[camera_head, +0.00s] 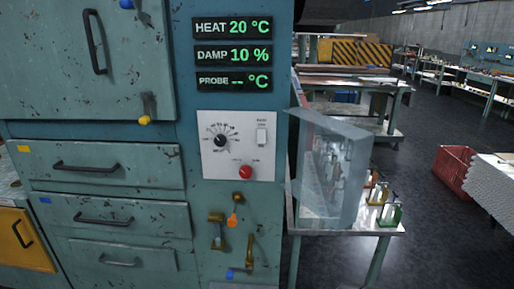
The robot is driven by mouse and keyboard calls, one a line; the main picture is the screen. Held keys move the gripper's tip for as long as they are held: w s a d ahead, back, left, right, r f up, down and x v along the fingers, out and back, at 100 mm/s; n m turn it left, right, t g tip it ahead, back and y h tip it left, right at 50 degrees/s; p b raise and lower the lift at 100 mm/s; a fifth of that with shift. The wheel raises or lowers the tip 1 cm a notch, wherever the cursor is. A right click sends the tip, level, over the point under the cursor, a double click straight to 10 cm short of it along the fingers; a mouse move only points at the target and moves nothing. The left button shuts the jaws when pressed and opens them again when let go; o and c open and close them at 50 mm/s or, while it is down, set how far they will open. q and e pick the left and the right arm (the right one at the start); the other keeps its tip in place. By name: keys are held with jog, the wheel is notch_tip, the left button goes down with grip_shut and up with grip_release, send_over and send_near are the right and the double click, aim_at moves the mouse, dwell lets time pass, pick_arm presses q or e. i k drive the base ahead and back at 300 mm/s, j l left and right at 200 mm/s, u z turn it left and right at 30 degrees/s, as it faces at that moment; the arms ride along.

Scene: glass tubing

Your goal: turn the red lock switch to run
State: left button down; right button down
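The red lock switch (245,171) is a round red knob at the bottom of a white control panel (265,140) on the teal cabinet. Small lettering sits above the knob. It looks like a word on each side but is too small to read surely, and I cannot tell which way the knob is turned. A black dial (221,140) with a printed scale and a pale rocker switch (262,136) share the panel. Neither of my grippers shows in the head view, and nothing covers the red switch.
Green displays above read HEAT 20 °C (233,27), DAMP 10 % and PROBE without a value. Brass handles with orange (232,220) and blue (230,273) ends stick out below the panel. A clear box (335,170) stands on a metal table at right. Drawers (105,166) fill the left.

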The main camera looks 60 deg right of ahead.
aim_at(245, 171)
jog(key=z, duration=1.65)
